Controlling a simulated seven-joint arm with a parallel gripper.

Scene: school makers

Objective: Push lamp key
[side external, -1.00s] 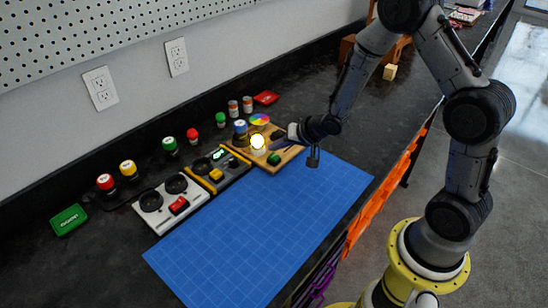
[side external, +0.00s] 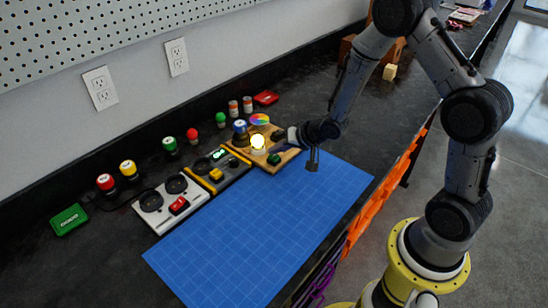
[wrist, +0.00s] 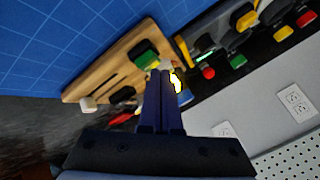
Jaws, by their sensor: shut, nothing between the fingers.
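A green key (side external: 274,159) sits on the board's front part and shows in the wrist view (wrist: 146,58) just beyond my fingertips. My gripper (side external: 273,151) is shut and empty, its dark fingers reaching low over the board between bulb and green key. In the wrist view my fingertips (wrist: 160,72) overlap the board beside the green key; I cannot tell whether they touch anything.
A yellow-and-black panel (side external: 222,171) and a white panel with a red switch (side external: 155,202) stand left of the board. Several coloured buttons line the back, with a green box (side external: 69,219) at far left. The blue mat (side external: 260,230) is clear.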

